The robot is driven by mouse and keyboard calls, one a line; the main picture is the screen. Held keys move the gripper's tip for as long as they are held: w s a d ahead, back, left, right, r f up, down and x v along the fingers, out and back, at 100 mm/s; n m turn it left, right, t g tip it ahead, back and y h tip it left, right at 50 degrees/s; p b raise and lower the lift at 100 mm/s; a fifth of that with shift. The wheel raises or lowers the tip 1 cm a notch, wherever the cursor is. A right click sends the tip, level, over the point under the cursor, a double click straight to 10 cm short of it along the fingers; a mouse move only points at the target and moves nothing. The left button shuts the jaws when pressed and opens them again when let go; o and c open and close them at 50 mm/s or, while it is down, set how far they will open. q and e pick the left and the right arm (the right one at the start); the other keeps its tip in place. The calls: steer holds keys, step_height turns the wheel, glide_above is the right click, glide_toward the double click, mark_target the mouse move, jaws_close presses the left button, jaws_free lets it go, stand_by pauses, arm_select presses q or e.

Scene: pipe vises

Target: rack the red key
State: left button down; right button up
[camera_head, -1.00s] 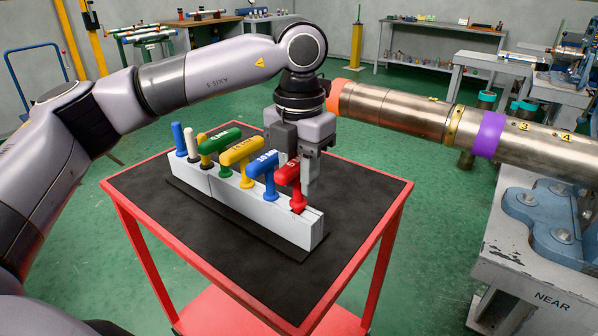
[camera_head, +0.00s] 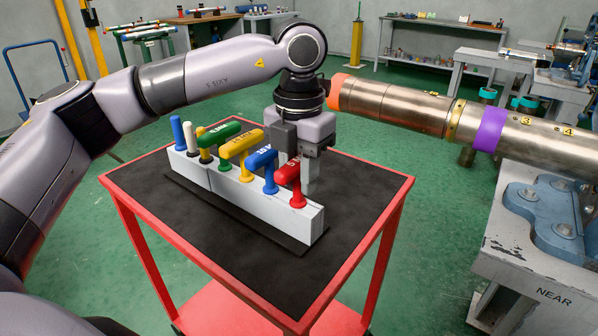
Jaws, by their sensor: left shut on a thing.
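The red key (camera_head: 297,198) is a T-shaped key with a thick red handle and a red stem. It stands upright at the right end of the pale grey rack (camera_head: 268,212), its foot at the rack's top face. Whether its tip is fully seated is hidden. My left gripper (camera_head: 308,180) comes down from above and is shut on the red key's handle, with a finger in front of its right end. My right gripper is not in view.
The rack sits on a black-topped red cart (camera_head: 372,266). A steel pipe (camera_head: 395,105) extends close to my left wrist. The mat's front is clear.

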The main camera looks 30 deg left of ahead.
arm_select(q)
steer(key=shift+f, duration=0.15)
stand_by(0.4)
steer(key=c, duration=0.8)
jaws_free()
step_height(320, 180, up, 2)
steer(key=shift+r, duration=0.1)
step_height(320, 180, up, 5)
steer(key=shift+p, duration=0.45)
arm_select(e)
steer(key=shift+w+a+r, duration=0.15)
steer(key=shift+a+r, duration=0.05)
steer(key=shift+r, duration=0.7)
